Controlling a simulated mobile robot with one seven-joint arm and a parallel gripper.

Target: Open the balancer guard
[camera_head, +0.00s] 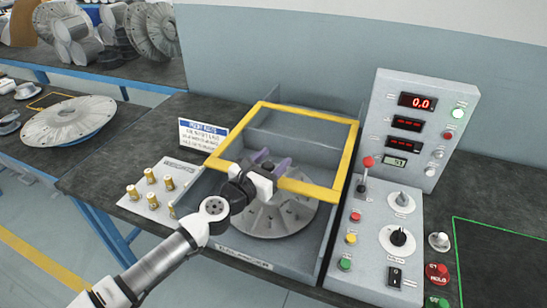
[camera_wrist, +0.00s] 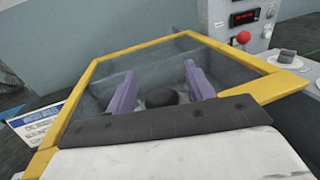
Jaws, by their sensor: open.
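The balancer guard is a clear panel in a yellow frame (camera_head: 347,152), over the rear part of the grey balancer housing. It looks tilted, its front bar above the finned rotor (camera_head: 250,222), whose near part shows uncovered below. My gripper (camera_head: 272,163) is at the front bar, its purple fingers apart and extending past the bar. I cannot tell whether they touch the guard. In the wrist view, the yellow frame (camera_wrist: 112,56) surrounds the fingers (camera_wrist: 160,72). A dark round thing (camera_wrist: 162,97) shows between the finger bases, with nothing seen gripped.
A control panel (camera_head: 408,210) with a red-knobbed lever (camera_head: 365,175) stands close right of the housing. A sign (camera_head: 202,135) and a plate with brass pieces (camera_head: 160,190) are at left. A large disc (camera_head: 68,118) lies on the left bench. A green-outlined area (camera_head: 505,265) is at right.

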